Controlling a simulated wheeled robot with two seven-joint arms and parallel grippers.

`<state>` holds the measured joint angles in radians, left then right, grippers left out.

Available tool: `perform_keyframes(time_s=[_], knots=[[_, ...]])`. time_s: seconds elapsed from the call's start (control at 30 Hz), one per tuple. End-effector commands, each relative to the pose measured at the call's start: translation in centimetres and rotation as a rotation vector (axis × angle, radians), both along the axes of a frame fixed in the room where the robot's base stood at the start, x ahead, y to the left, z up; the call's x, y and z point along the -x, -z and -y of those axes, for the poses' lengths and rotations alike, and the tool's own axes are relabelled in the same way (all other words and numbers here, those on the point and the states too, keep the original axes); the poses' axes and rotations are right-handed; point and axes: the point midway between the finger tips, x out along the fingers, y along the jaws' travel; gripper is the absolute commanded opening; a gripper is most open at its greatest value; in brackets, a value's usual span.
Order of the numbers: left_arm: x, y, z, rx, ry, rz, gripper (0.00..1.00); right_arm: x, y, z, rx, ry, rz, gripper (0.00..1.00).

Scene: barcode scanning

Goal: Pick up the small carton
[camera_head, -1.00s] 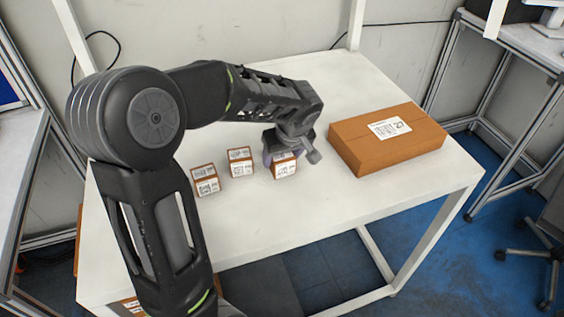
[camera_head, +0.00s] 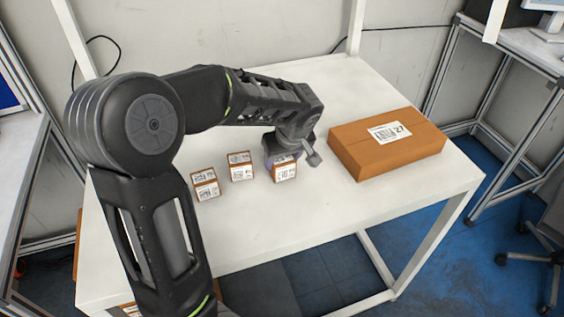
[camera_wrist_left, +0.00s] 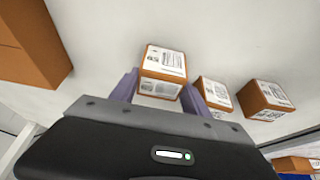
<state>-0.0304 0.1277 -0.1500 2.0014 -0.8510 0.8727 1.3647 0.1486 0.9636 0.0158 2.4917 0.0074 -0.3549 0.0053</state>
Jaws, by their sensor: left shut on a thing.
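Several small brown cartons with white labels stand in a row on the white table (camera_head: 270,215). My left gripper (camera_head: 281,156) is shut on the rightmost small carton (camera_head: 284,173), which is at or just above the table top; I cannot tell which. In the left wrist view this carton (camera_wrist_left: 163,66) sits between the two purple fingers. The middle small carton (camera_head: 241,167) and the left small carton (camera_head: 205,184) stand apart from the gripper; both also show in the left wrist view, the middle one (camera_wrist_left: 216,93) and the left one (camera_wrist_left: 264,99). My right gripper is not in view.
A large brown box (camera_head: 387,142) with a label numbered 27 lies on the table right of the gripper. The front of the table is clear. An office chair base (camera_head: 535,262) stands on the blue floor at the right.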

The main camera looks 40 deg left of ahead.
Motion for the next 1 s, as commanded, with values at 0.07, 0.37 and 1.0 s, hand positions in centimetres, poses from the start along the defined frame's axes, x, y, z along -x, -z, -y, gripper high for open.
perform_keyframes(time_s=[0.07,0.37,1.0], knots=[[-0.1,-0.9,0.0,-0.001,0.0,0.006,0.07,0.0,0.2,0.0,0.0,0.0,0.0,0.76],[-0.1,-6.3,0.0,0.0,0.0,0.008,0.07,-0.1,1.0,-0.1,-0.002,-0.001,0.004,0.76],[0.0,-9.6,0.0,0.001,0.001,0.002,0.07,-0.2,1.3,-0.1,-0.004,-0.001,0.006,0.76]])
